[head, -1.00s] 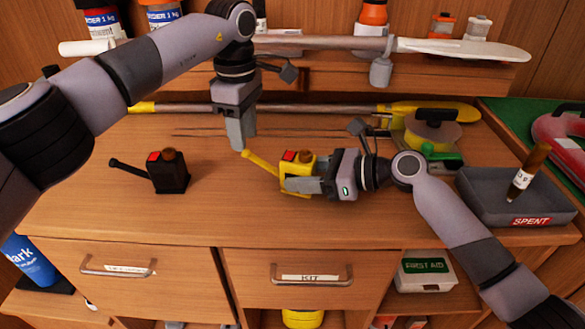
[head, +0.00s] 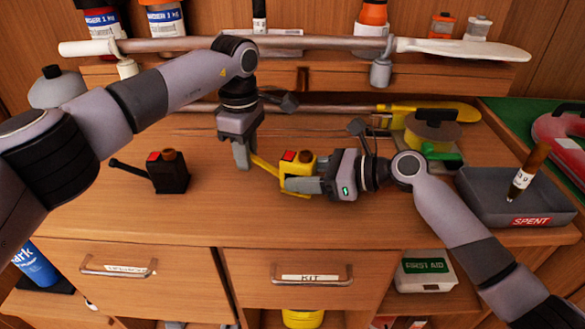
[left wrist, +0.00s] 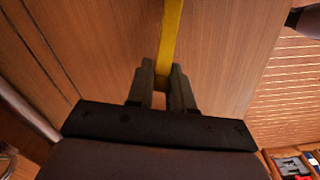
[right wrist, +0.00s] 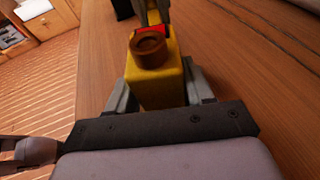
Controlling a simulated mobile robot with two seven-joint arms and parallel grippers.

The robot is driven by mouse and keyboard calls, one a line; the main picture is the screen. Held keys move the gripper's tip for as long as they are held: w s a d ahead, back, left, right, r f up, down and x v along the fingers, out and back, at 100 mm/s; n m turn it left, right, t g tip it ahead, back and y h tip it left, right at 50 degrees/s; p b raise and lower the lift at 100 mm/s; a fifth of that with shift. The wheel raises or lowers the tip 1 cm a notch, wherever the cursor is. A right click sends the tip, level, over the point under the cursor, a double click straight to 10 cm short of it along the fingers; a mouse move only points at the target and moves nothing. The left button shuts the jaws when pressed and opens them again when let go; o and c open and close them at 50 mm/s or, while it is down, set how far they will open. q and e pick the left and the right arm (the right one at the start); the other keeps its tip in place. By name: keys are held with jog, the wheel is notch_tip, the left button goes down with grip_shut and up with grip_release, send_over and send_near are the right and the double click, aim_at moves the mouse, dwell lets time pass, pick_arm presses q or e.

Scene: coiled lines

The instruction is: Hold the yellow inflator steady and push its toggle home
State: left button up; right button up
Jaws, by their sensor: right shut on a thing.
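The yellow inflator (head: 298,167) stands upright on the worktop, with a red patch and a brown knob on top. It also shows in the right wrist view (right wrist: 160,84). My right gripper (head: 290,185) is shut on its body from the right. Its yellow toggle (head: 266,167) slants up to the left from the body. My left gripper (head: 243,160) is at the toggle's outer end, hiding its tip. In the left wrist view the toggle (left wrist: 171,40) runs between the close-set fingertips, a narrow gap showing below; whether they grip it I cannot tell.
A black inflator (head: 168,172) with a black toggle stands to the left. A grey tray (head: 480,205) marked SPENT holds a brown tube at right. A long pole (head: 320,107) lies behind the grippers. The front worktop is clear.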

pick_arm(q)
jog(key=shift+s+d+r, duration=0.15)
jog(key=shift+d+r, duration=0.3)
jog(key=shift+r, duration=0.2)
jog(key=shift+d+r, duration=0.1)
jog(key=shift+s+d+r, duration=0.15)
jog(key=shift+d+r, duration=0.25)
jog(key=shift+d, duration=0.05)
jog(key=shift+d+r, duration=0.1)
dwell(0.4)
jog(key=shift+s+d+r, duration=0.2)
jog(key=shift+d+r, duration=0.05)
jog(key=shift+d, duration=0.3)
